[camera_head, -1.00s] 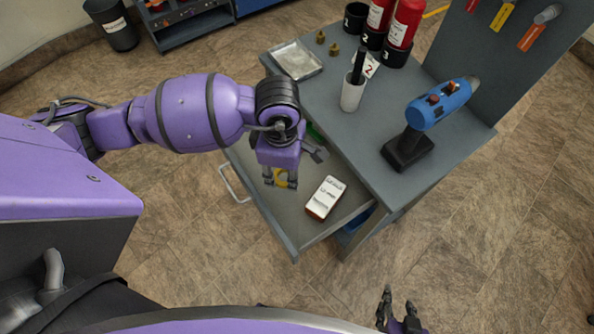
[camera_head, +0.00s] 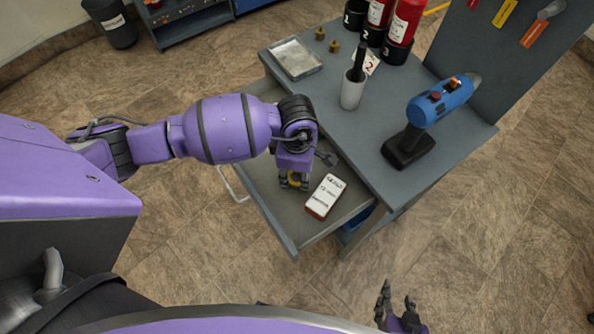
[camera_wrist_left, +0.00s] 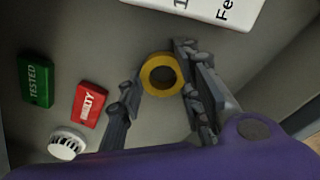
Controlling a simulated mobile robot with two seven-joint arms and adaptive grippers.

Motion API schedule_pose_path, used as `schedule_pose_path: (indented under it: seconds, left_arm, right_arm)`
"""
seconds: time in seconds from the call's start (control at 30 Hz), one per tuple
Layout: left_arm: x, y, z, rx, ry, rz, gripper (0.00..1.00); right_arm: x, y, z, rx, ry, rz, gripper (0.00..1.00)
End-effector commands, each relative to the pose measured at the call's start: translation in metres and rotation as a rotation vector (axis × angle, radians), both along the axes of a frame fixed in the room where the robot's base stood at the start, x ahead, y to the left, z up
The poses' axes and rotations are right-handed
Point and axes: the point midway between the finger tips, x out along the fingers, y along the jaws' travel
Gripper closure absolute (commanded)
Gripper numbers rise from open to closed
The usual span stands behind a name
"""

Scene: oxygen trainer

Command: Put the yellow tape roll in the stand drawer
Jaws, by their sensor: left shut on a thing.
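The yellow tape roll (camera_head: 294,180) is between the fingers of my left gripper (camera_head: 294,183), over the open stand drawer (camera_head: 279,214). In the left wrist view the roll (camera_wrist_left: 148,76) shows as a ring between the two fingers of the left gripper (camera_wrist_left: 160,72), which is shut on it. The drawer floor lies behind it; whether the roll touches the floor I cannot tell. My right gripper (camera_head: 397,297) is open and empty at the bottom of the head view, away from the stand.
A white-topped box (camera_head: 326,194) lies in the drawer right of the roll. The wrist view shows a green block (camera_wrist_left: 36,79), a red block (camera_wrist_left: 88,104) and a white round cap (camera_wrist_left: 67,144).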

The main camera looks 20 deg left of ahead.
Motion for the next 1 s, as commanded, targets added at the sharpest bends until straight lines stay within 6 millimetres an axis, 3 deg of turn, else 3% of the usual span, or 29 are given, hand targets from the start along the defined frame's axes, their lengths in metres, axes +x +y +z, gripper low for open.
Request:
schedule_pose_path:
  seconds: [0.1,0.13,0.27,0.67,0.77,1.0]
  left_arm:
    - [-0.001,0.000,-0.005,0.001,0.002,0.000,0.89]
    - [-0.001,0.000,-0.005,0.000,0.001,0.000,0.66]
    - [0.000,0.000,-0.004,0.000,0.000,0.000,0.49]
    - [0.001,0.000,0.004,0.000,-0.002,0.000,0.49]
    - [0.002,0.000,0.017,0.000,-0.005,-0.001,0.49]
    - [0.001,0.000,0.069,0.000,-0.005,-0.002,0.49]
  right_arm:
    - [-0.002,0.000,-0.004,-0.001,0.006,0.001,0.60]
    - [-0.002,0.000,-0.004,-0.001,0.006,0.001,0.60]
    - [-0.002,-0.001,-0.003,-0.002,0.006,0.002,0.60]
    - [0.001,-0.001,0.001,-0.003,0.000,0.003,0.60]
    - [0.001,-0.001,0.001,-0.003,-0.001,0.003,0.60]
    - [0.002,-0.001,0.003,-0.002,-0.004,0.002,0.60]
